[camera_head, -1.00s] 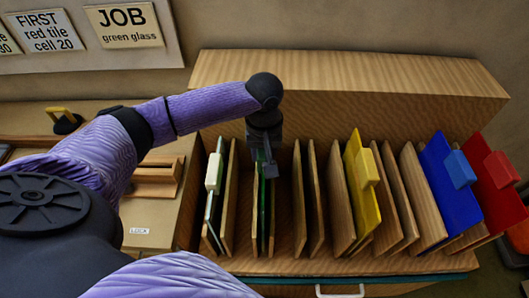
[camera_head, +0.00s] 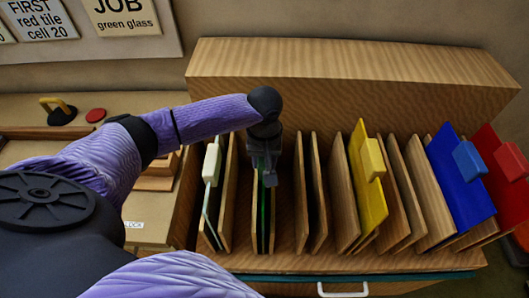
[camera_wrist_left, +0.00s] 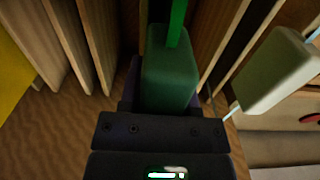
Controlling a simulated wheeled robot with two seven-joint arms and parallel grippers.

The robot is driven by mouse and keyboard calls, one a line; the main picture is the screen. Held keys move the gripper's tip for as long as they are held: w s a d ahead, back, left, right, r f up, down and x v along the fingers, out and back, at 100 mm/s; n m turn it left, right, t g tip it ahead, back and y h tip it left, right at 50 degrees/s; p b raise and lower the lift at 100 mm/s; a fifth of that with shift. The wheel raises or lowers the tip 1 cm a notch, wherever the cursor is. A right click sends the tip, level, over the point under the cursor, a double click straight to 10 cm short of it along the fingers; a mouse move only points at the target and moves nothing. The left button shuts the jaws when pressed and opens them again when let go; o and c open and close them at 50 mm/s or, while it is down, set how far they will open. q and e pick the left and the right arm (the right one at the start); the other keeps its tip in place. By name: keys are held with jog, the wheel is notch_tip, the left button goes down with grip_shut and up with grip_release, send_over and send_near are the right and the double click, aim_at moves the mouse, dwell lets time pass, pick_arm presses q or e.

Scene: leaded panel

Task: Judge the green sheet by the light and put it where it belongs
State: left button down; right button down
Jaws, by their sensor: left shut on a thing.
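The green sheet (camera_head: 262,220) stands upright in a slot of the wooden rack (camera_head: 345,75), between wooden dividers. My left gripper (camera_head: 265,178) is over its top and hides its upper part. In the left wrist view the sheet shows as a bright green strip (camera_wrist_left: 177,22), with a dark green grip block (camera_wrist_left: 168,78) at its top edge. My left gripper (camera_wrist_left: 165,105) is shut on this block. My right gripper is in neither view.
A pale sheet with a white block (camera_head: 211,163) stands in the slot to the left. Yellow (camera_head: 370,195), blue (camera_head: 457,185) and red (camera_head: 500,190) sheets stand to the right. A sign reads "JOB green glass" (camera_head: 122,18). A red disc (camera_head: 95,115) lies at the back left.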

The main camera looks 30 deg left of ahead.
pick_arm(q)
jog(key=shift+c, duration=1.2)
grip_release()
notch_tip(320, 180, up, 10)
jog(key=p, duration=0.3)
